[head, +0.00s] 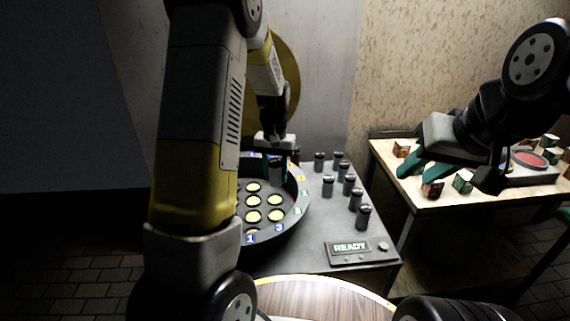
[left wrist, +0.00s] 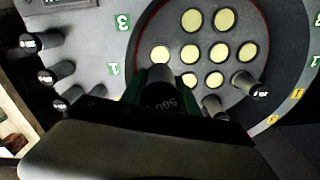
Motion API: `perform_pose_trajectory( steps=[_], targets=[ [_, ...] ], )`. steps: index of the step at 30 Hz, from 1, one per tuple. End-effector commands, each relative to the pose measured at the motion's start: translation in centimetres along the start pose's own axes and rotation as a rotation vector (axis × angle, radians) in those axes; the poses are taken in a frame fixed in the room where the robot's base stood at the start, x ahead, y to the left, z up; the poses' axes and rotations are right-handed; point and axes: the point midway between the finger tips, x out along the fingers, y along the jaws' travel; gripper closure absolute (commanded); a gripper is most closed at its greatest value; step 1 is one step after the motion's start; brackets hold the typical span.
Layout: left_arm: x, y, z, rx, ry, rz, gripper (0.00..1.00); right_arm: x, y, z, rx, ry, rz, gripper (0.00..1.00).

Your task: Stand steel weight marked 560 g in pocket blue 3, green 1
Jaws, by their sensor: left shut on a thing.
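My left gripper (head: 275,172) is shut on a dark steel weight (left wrist: 160,88), with "560" readable on its side in the left wrist view. The green fingers (left wrist: 168,84) are on either side of it. The gripper is over the far part of a round dark tray (head: 303,212). The tray has yellow round pockets and coloured number labels, including blue 3 (head: 280,227) and green 3 (left wrist: 122,22). Whether the weight's base touches a pocket is hidden. My right gripper (head: 425,168) is above the wooden table at right; its finger gap is unclear.
Several weights (head: 355,199) stand on the grey table right of the tray. Other weights (left wrist: 257,90) stand by the tray's edge in the left wrist view. A READY panel (head: 350,248) is at the front. The wooden table (head: 400,190) holds small boxes and a red-topped device (head: 528,160).

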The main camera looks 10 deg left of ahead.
Motion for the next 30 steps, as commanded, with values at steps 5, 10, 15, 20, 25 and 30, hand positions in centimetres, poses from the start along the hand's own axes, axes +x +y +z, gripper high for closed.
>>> perform_pose_trajectory(
  steps=[5, 10, 15, 20, 25, 30],
  targets=[
    [0.6, 0.0, 0.0, 0.000, 0.001, 0.000, 1.00, 0.0, 0.0, 0.0, 0.000, 0.000, 0.000, 0.66],
    [2.3, 0.0, 0.0, 0.000, 0.000, 0.000, 1.00, 0.0, 0.0, 0.0, 0.000, 0.000, 0.000, 0.66],
    [4.2, 0.0, 0.0, 0.000, -0.001, 0.000, 1.00, 0.0, 0.0, 0.0, 0.000, 0.000, 0.000, 0.66],
    [6.0, 0.0, 0.1, 0.000, -0.001, 0.000, 1.00, 0.0, 0.0, 0.0, 0.000, 0.000, 0.000, 0.66],
    [8.0, 0.0, 0.0, -0.001, 0.000, 0.000, 1.00, 0.0, 0.0, 0.0, 0.000, 0.000, 0.000, 0.66],
    [9.8, 0.0, 0.0, 0.000, -0.001, 0.000, 1.00, 0.0, 0.0, 0.0, 0.000, 0.000, 0.000, 0.66]
  ],
)
